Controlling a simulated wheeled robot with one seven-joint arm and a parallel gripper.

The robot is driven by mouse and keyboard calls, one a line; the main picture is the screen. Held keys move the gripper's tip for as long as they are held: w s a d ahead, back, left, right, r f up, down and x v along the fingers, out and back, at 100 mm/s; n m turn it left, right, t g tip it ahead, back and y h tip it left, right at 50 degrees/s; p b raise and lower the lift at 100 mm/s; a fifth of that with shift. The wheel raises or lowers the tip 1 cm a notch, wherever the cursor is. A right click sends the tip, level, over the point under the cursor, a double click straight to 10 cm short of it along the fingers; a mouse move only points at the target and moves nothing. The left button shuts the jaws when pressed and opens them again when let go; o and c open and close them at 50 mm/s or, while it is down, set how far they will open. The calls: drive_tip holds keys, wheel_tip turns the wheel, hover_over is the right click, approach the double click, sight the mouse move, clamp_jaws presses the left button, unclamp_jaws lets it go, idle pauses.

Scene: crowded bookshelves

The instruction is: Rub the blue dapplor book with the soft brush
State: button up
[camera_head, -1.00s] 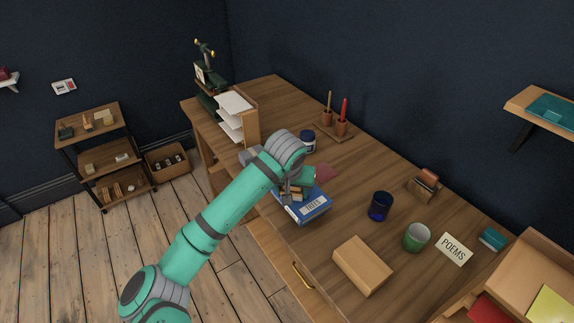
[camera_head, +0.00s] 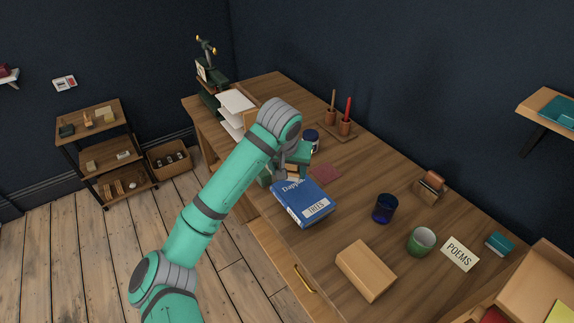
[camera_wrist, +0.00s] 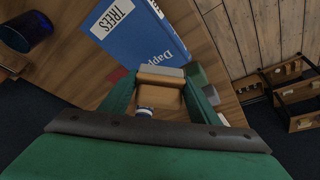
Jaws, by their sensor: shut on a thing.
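The blue book (camera_head: 304,204), with "Dapp..." and a white "TREES" label showing, lies flat on the desk near its front edge. It also shows in the wrist view (camera_wrist: 138,42), beyond my fingertips. My gripper (camera_head: 291,171) is over the desk by the book's far-left end. In the wrist view my gripper (camera_wrist: 163,88) is shut on the soft brush (camera_wrist: 160,80), a tan wooden block with a pale strip along its far side. The brush appears beside the book's end; whether it touches the cover I cannot tell.
A dark red flat piece (camera_head: 325,173) lies behind the book. A blue cup (camera_head: 385,208), a green cup (camera_head: 421,241) and a wooden block (camera_head: 366,270) stand to the right. A dark jar (camera_head: 311,139) and candle holder (camera_head: 344,127) stand behind my gripper.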

drive_tip(key=shift+a+r, duration=0.2)
drive_tip(key=shift+r, duration=0.7)
